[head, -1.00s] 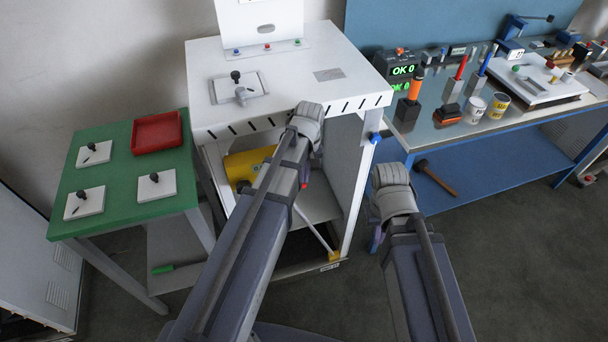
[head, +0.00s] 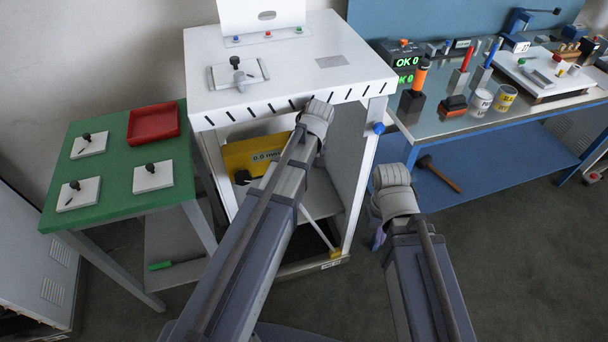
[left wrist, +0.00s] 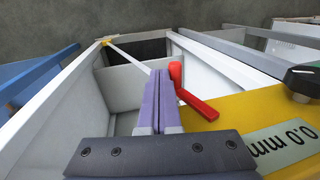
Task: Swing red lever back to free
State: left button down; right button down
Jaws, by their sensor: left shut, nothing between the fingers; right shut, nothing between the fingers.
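The red lever (left wrist: 190,95) shows in the left wrist view, at the edge of a yellow unit (left wrist: 226,120) inside the white cabinet. It has an upright grip and an arm slanting down to the right. My left gripper (left wrist: 160,76) is shut and empty, its fingers just left of the lever's grip; I cannot tell whether they touch. In the head view the yellow unit (head: 262,151) is partly behind my left arm, and the lever and left fingertips are hidden. My right gripper (head: 376,225) is shut, right of the cabinet, mostly hidden by its own wrist.
The white cabinet (head: 300,75) has side walls and a top close around the left arm. A black knob (left wrist: 303,80) and a 0.0 mm label (left wrist: 285,146) are on the yellow unit. A green table (head: 115,190) stands left, a blue workbench (head: 500,150) right.

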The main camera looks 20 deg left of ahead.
pick_arm(q)
jog(key=shift+s+a+f+g+y+b, duration=0.2)
jog(key=shift+a+f+g+y+b, duration=0.15)
jog(key=shift+y+b, duration=0.2)
jog(key=shift+r+p, duration=0.8)
jog(key=shift+p, duration=0.05)
jog(key=shift+d, duration=0.1)
